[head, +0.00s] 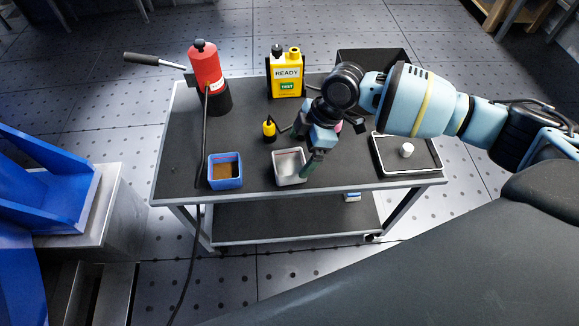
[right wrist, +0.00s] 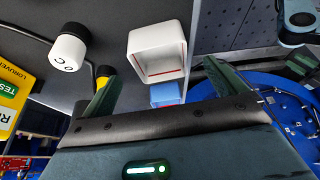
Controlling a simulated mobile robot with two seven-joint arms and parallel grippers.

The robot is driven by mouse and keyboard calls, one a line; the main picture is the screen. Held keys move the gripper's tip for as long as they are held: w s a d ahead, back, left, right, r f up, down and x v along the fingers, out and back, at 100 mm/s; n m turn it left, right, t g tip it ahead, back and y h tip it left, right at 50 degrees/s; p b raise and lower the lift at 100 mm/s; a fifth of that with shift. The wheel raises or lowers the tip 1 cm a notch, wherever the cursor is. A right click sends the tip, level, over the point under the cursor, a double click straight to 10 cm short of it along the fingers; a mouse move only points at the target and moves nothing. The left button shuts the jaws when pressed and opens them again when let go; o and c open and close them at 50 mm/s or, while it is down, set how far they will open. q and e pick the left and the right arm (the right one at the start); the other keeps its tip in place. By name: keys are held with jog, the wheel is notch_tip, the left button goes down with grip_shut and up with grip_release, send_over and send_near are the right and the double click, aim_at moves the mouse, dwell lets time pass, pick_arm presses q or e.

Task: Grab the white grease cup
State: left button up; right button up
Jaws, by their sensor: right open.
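The white grease cup (head: 287,173) is a square, open cup near the front edge of the cart top, with a pale inside. It also shows in the right wrist view (right wrist: 157,48), with a thin red line inside. My right gripper (head: 312,165) is open, tilted down at the cup's right side. In the right wrist view its fingers (right wrist: 160,76) are spread and the cup appears beyond and between their tips. Nothing is held. Whether a finger touches the cup cannot be told. My left gripper is not in view.
A blue cup (head: 226,183) with brown contents stands left of the white one. A small yellow bottle (head: 269,129), a yellow READY container (head: 286,80) and a red cylinder (head: 205,70) stand farther back. A tray (head: 424,171) holding a white cylinder (head: 407,150) lies right.

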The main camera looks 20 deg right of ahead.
aim_at(292, 171)
jog(key=x, duration=0.3)
jog(key=shift+w+a+f, duration=0.1)
jog(key=shift+a+f, duration=0.05)
jog(key=shift+a, duration=0.3)
jog(key=shift+f, duration=0.2)
jog(key=shift+a, duration=0.1)
jog(key=c, duration=1.1)
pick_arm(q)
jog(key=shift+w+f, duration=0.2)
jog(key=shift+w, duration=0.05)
